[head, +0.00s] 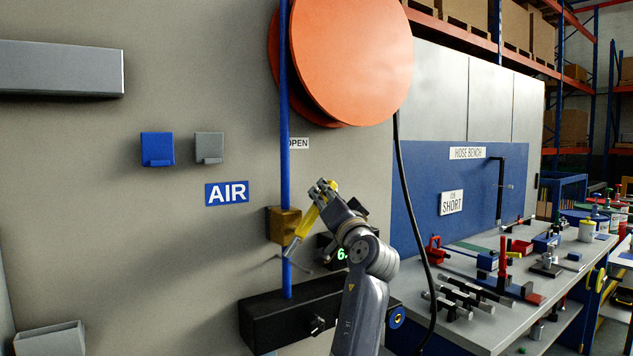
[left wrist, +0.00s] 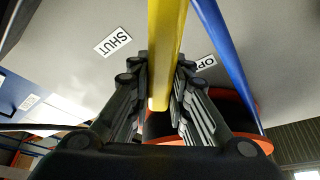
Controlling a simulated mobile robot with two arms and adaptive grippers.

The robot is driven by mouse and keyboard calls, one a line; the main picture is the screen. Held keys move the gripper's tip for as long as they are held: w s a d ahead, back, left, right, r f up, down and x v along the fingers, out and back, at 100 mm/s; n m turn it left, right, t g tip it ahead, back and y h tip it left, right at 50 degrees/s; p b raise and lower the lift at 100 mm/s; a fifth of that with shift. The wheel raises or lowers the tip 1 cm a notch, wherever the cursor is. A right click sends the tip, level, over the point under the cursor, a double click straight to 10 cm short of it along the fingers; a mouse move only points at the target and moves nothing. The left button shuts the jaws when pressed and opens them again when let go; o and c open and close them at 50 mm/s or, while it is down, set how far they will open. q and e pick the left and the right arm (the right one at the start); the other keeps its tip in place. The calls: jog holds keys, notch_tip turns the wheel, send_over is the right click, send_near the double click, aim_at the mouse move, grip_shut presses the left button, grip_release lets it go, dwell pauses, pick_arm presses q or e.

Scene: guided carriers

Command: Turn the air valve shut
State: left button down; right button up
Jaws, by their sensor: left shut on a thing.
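The air valve has a brass body (head: 284,226) on a vertical blue pipe (head: 285,110). Its yellow lever (head: 302,229) slants up and right from the body, at an angle to the pipe. My left gripper (head: 326,193) is shut on the lever near its outer end. In the left wrist view the lever (left wrist: 166,40) runs between the fingers (left wrist: 163,72). A SHUT label (left wrist: 113,41) and a partly hidden OPEN label (left wrist: 206,62) show there. In the head view the OPEN label (head: 299,143) is beside the pipe. My right gripper is out of view.
A black box (head: 268,322) is at the pipe's foot, and a green-lit display (head: 342,254) is partly behind my arm. An orange reel (head: 355,60) with a black hose (head: 402,180) is above. A cluttered bench (head: 480,338) stands at right.

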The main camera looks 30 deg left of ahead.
pick_arm(q)
jog(key=w+d+f+m+h+p, duration=0.1)
jog(key=w+f+m+h+p, duration=0.2)
jog(key=f+m+p, duration=0.4)
jog(key=m+h+p, duration=0.1)
jog(key=m+p, duration=0.3)
jog(key=p, duration=0.1)
jog(key=shift+w+d+f, duration=0.15)
jog(key=shift+d+f, duration=0.05)
jog(key=shift+f, duration=0.15)
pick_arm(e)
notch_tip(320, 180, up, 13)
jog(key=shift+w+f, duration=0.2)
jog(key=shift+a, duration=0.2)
pick_arm(q)
jog(key=c, duration=1.5)
grip_release()
jog(key=shift+f, duration=0.1)
jog(key=v, duration=1.2)
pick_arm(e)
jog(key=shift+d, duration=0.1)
